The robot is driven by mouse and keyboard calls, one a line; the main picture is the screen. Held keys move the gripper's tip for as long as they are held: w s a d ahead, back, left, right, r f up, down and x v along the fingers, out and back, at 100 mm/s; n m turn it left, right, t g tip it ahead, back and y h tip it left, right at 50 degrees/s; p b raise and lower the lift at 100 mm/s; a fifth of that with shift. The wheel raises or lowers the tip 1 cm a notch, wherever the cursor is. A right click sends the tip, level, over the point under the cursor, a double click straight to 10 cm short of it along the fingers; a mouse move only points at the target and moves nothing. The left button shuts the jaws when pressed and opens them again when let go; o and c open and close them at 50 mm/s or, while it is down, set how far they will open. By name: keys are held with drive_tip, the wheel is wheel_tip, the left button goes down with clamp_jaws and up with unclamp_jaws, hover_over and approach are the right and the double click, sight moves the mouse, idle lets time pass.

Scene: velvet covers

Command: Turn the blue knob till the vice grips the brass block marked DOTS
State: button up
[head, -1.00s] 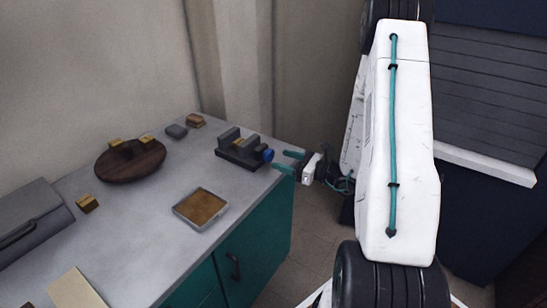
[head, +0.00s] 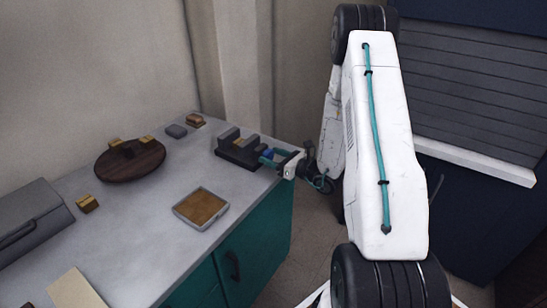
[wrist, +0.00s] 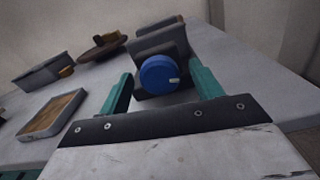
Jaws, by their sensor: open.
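The dark grey vice (head: 238,153) stands near the right end of the grey counter. Its blue knob (wrist: 159,75) faces my gripper, with a pale mark at its right side; it also shows, partly covered, in the head view (head: 267,155). A brass block (head: 240,144) sits between the vice jaws; its marking is too small to read. In the wrist view the vice body (wrist: 160,45) hides it. My gripper (wrist: 159,84) is open, with one teal finger on each side of the knob and a gap showing on both sides.
A round dark wooden board (head: 130,163) carries brass blocks. Another block (head: 87,203) lies left of it. A square tray (head: 201,208) with a brown inside sits in front of the vice. A grey block (head: 176,131) and a brown block (head: 195,120) lie behind.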

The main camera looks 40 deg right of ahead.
drive_tip(key=c, duration=1)
drive_tip(key=shift+n, duration=2.5)
drive_tip(key=o, duration=1)
drive_tip(key=shift+s, duration=0.1)
drive_tip(key=v, duration=0.7)
drive_tip(key=shift+s, duration=0.3)
drive_tip(key=shift+d, duration=0.1)
